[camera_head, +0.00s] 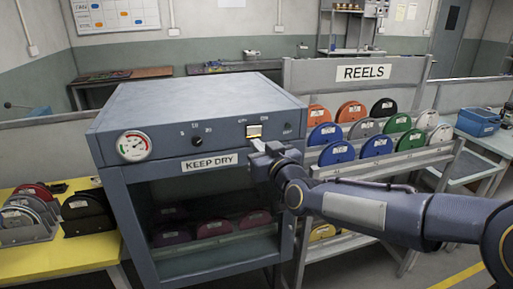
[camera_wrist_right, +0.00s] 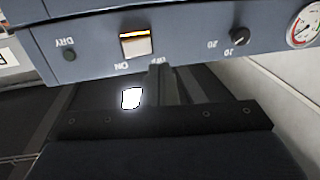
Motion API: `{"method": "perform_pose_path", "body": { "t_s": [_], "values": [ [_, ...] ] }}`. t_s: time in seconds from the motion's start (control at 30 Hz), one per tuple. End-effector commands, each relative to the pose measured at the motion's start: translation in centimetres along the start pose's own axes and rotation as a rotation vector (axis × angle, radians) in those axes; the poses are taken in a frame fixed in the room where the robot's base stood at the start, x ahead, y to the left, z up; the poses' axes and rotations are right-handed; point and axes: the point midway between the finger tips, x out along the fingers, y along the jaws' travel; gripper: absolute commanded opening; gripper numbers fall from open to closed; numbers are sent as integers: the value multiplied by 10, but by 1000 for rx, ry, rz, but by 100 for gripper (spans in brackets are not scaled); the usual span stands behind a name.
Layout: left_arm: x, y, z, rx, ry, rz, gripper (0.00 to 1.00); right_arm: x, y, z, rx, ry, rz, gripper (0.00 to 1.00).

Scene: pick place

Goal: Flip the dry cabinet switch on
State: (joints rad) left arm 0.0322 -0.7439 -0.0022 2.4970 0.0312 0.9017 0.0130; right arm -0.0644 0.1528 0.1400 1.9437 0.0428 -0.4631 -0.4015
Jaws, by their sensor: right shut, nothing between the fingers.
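The dry cabinet (camera_head: 200,105) is a grey-blue box with an open front marked KEEP DRY. Its switch (camera_head: 254,131) is a small pale, amber-tinted rocker on the upper front panel. In the right wrist view the switch (camera_wrist_right: 136,43) shows larger, with ON and OFF labels upside down beside it; I cannot tell which way it is tipped. My right gripper (camera_head: 259,148) is shut and empty, just below the switch. Its fingers (camera_wrist_right: 162,80) sit close to the panel near the OFF label, and contact cannot be told. My left gripper is not in view.
A gauge (camera_head: 133,146), a knob (camera_head: 196,141) and a dark green DRY lamp (camera_wrist_right: 69,55) share the panel. Reels stand inside the cabinet and on the REELS rack (camera_head: 366,73) at right. A yellow table (camera_head: 75,254) with reels stands at left.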

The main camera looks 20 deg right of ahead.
Motion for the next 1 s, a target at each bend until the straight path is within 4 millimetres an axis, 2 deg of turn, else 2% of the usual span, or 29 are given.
{"method": "perform_pose_path", "body": {
  "t_s": [0.3, 0.43, 0.6, 1.0],
  "values": [
    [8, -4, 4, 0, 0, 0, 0, -52, -17, 1, -1, 0, 0, 0],
    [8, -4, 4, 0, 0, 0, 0, -68, -22, 1, 0, -2, 0, 0],
    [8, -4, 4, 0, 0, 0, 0, -76, -25, 2, 0, -4, 1, 0],
    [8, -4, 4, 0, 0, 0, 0, -82, -23, 5, 10, -27, -6, 0]
  ]
}}
